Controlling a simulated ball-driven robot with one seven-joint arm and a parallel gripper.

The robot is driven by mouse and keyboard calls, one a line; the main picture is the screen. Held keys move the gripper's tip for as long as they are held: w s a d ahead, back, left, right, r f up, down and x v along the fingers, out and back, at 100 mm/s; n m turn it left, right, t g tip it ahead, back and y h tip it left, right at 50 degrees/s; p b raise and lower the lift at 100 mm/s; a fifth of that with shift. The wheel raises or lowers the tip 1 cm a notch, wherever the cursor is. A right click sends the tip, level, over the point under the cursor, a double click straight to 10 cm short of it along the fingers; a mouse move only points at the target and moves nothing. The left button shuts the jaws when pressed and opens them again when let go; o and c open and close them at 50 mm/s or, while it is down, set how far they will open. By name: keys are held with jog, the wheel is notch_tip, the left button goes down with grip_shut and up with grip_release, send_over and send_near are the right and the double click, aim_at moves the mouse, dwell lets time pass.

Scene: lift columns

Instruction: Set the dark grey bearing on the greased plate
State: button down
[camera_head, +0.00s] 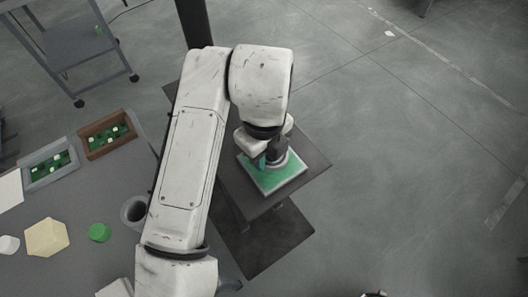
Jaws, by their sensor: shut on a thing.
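The greased plate (284,177) is a green square with a pale rim. It lies on a small dark stand in the middle of the view. My gripper (267,158) points down over the plate's upper part. It is shut on the dark grey bearing (279,154), which shows only partly between and beside the fingers. My wrist and the fingers hide the rest of it. The bearing is over the plate, but I cannot tell whether it touches it.
The dark stand (311,168) has bare room right of the plate. A grey table (75,200) at the left holds a grey hollow round thing (134,210), a green disc (99,232), a cream hexagonal block (46,237), a grey tray (27,176) and a brown tray (84,148).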

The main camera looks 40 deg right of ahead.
jog(key=shift+f+b, duration=0.95)
jog(key=shift+b, duration=0.3)
dwell(0.8)
jog(key=shift+c, duration=2.4)
grip_release()
jog(key=shift+r+p, duration=0.75)
jog(key=shift+r, duration=0.35)
jog(key=shift+r+p, duration=1.65)
jog(key=shift+r, duration=0.8)
grip_shut()
